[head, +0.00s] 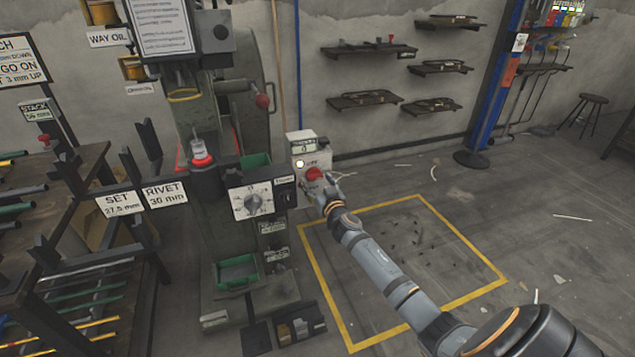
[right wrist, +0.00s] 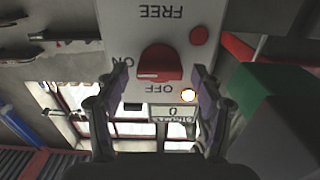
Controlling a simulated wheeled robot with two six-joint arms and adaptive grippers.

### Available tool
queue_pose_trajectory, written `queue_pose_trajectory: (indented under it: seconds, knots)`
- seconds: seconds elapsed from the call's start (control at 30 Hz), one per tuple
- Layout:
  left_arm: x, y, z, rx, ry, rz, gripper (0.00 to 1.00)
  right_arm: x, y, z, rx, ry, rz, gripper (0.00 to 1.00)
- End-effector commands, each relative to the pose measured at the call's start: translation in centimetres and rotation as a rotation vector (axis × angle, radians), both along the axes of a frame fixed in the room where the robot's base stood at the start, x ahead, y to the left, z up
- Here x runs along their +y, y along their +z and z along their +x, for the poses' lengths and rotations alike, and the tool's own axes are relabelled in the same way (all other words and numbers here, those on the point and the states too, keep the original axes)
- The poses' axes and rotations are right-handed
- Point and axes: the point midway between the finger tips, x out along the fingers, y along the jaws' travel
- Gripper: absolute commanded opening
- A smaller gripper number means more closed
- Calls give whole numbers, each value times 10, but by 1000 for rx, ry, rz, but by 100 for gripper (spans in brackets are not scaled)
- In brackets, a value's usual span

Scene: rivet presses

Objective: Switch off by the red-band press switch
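The press (head: 180,120) with a red band (head: 202,161) stands left of centre in the head view. To its right is a pale switch box (head: 311,148) with a red knob (head: 314,173) and a lit lamp (head: 299,164). The right wrist view shows the red knob (right wrist: 158,65) close up on a white panel (right wrist: 145,20), lettered FREE, ON and OFF upside down. A pale mark sits at the knob's lower left. My right gripper (right wrist: 160,80) is open, its fingers on either side of the knob, with gaps visible. My left gripper is out of view.
A lit lamp (right wrist: 188,95) and a small counter reading 0 (right wrist: 172,112) are by the OFF label. Racks of rods (head: 75,270) stand at left. The yellow-outlined floor area (head: 440,255) is open.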

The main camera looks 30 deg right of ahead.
Motion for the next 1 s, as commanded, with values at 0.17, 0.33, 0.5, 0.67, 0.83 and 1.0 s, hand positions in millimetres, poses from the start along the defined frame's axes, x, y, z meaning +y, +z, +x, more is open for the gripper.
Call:
queue_pose_trajectory:
  seconds: [0.17,0.33,0.5,0.67,0.83,1.0]
  knots:
    - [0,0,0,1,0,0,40,0,0,0,0,0,0,39]
    - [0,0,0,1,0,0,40,0,0,0,0,0,0,17]
    - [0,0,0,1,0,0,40,0,0,0,2,0,-9,17]
    - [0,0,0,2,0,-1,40,0,0,0,13,0,-53,17]
    - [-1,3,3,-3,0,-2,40,0,0,0,37,0,-154,17]
    - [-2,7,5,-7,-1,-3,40,0,0,0,72,0,-299,17]
